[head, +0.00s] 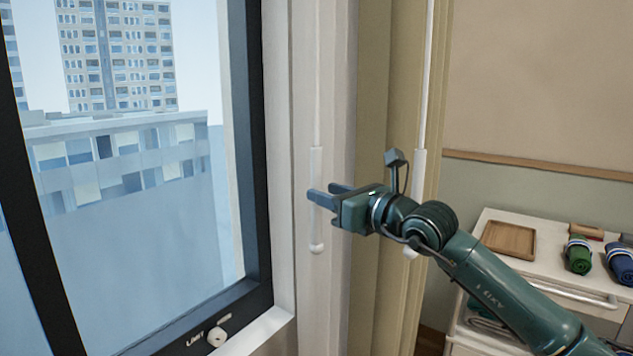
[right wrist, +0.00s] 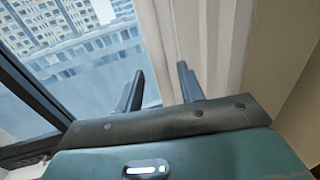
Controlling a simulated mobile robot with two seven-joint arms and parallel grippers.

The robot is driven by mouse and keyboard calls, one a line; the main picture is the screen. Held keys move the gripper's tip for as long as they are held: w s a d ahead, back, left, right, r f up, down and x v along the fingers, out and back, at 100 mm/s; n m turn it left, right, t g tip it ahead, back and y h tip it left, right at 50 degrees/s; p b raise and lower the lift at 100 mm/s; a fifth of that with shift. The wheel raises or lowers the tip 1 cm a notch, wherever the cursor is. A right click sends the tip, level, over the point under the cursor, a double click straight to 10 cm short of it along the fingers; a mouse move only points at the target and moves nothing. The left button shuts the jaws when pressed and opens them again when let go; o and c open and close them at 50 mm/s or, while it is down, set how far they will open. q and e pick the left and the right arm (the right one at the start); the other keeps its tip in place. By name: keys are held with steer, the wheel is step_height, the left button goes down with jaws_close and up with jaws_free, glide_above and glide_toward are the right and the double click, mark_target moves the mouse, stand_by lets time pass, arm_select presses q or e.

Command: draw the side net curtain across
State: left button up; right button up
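The pale net curtain (head: 338,90) hangs gathered in a narrow bundle beside the window; its folds also show in the right wrist view (right wrist: 205,45). A white wand (head: 317,165) hangs in front of it, ending in a rounded knob. My right gripper (head: 322,189) is open at the wand's lower half, and one finger crosses in front of the wand. In the right wrist view the two fingers (right wrist: 160,80) stand apart with nothing visible between them. I cannot tell whether a finger touches the wand. My left gripper is not in view.
A heavier beige curtain (head: 376,70) with a second white wand (head: 424,90) hangs to the right. A bedside cabinet (head: 545,268) holds a wooden tray (head: 509,239) and rolled cloths (head: 579,255).

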steer(key=shift+p+x, duration=0.35)
steer(key=shift+x, duration=1.5)
jaws_close()
